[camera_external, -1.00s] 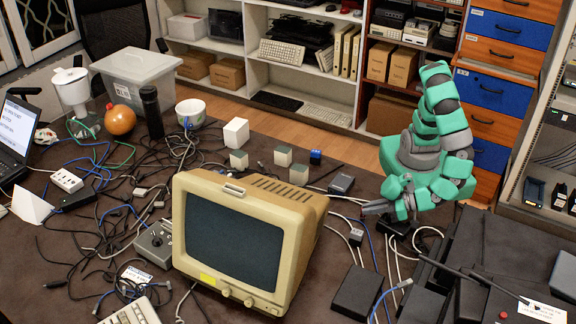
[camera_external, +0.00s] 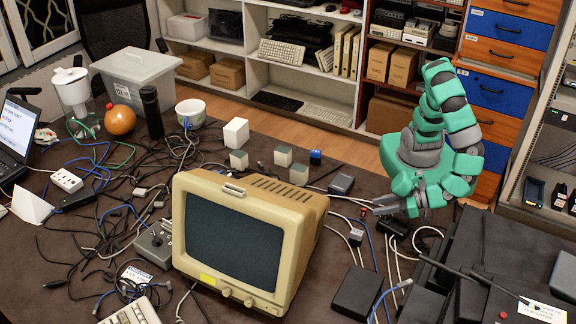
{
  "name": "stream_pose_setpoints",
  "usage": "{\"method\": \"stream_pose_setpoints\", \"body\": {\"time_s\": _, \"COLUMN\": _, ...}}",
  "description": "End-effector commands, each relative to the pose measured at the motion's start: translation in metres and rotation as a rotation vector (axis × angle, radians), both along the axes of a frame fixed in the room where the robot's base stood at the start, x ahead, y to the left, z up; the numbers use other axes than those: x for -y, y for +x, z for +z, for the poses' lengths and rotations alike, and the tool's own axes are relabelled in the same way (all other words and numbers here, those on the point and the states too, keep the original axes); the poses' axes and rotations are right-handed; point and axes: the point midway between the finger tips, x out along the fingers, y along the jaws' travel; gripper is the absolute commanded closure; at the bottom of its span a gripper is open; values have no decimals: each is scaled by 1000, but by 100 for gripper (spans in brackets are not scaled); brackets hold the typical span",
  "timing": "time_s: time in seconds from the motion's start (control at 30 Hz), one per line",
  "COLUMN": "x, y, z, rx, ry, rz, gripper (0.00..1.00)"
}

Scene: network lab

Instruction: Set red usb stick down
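A small red piece, which looks like the red usb stick (camera_external: 363,213), shows just left of the tip of my gripper (camera_external: 378,207). It is over the brown table among white and blue cables. It is too small to tell whether it rests on the table or touches the fingers. My green arm reaches down from the right, and its dark fingers point left, low over the table behind the old monitor. The gap between the fingers is not clear from this side.
A beige monitor (camera_external: 240,240) stands left of my gripper. A dark flat box (camera_external: 358,291) lies in front. Black cases (camera_external: 500,255) fill the right side. Loose cables cover much of the table.

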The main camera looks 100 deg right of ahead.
Motion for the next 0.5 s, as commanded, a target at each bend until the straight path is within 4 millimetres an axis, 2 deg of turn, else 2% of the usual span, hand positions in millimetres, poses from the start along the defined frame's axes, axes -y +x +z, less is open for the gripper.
{"method": "stream_pose_setpoints", "body": {"time_s": 0.2, "x": -14, "y": -31, "z": 15, "rx": -4, "ry": 1, "rz": 6, "gripper": 70}}
{"method": "stream_pose_setpoints", "body": {"time_s": 0.5, "x": -27, "y": -63, "z": 29, "rx": -2, "ry": 2, "rz": 3, "gripper": 70}}
